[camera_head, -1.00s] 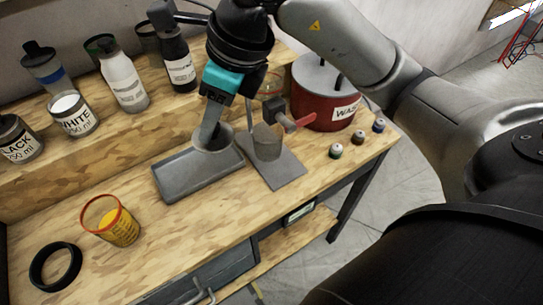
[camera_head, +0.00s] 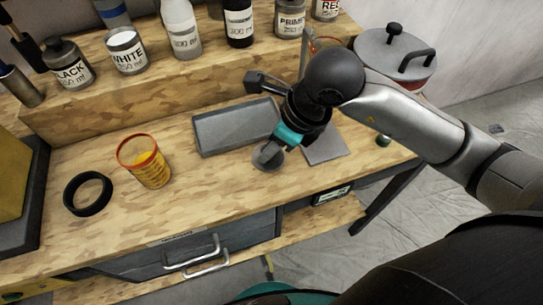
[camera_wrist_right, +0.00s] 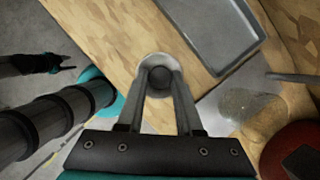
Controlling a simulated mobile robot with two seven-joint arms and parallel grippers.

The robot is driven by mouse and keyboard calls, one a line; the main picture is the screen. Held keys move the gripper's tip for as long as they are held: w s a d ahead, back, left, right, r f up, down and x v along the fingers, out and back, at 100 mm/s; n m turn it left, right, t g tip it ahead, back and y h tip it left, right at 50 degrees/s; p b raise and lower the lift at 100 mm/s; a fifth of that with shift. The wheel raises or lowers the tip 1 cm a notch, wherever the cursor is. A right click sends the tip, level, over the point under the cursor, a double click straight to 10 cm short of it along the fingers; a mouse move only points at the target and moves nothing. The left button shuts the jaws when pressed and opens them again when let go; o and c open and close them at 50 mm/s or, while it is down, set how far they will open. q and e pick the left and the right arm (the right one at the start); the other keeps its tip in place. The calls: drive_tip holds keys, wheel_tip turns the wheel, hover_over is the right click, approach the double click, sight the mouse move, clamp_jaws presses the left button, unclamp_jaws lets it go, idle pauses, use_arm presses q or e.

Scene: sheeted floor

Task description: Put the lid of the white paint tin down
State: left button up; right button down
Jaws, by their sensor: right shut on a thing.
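The white paint tin (camera_head: 127,52) stands on the raised back shelf at the left, its top open on white paint. My right gripper (camera_head: 272,150) is shut on the knob of a grey round lid (camera_head: 268,160), low over the bench in front of the grey tray. The right wrist view shows the lid (camera_wrist_right: 159,64) flat, its dark knob between the fingers, near the bench edge. I cannot tell whether the lid touches the wood. My left gripper (camera_wrist_right: 66,62) shows small at the left of the wrist view, away from the bench; its jaws are unclear.
A grey tray (camera_head: 203,148) lies behind the lid, with a grey plate (camera_head: 327,150) to its right. An orange-rimmed cup (camera_head: 148,165) and a black ring (camera_head: 88,194) lie left. A red pot (camera_head: 395,52) stands at the back right. Bare wood lies between cup and lid.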

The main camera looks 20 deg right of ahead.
sight(272, 160)
drive_tip(key=shift+f+b, duration=0.3)
drive_tip(key=shift+f, duration=1.7)
drive_tip(key=shift+f, duration=0.2)
drive_tip(key=c, duration=0.6)
unclamp_jaws()
drive_tip(key=shift+r, duration=0.1)
drive_tip(key=shift+o, duration=0.2)
drive_tip(key=shift+r, duration=0.1)
drive_tip(key=shift+d+r, duration=0.1)
drive_tip(key=shift+r, duration=0.25)
drive_tip(key=p+v, duration=0.1)
drive_tip(key=v, duration=1)
drive_tip(key=shift+r+p, duration=0.2)
drive_tip(key=shift+p, duration=0.2)
drive_tip(key=shift+s, duration=0.2)
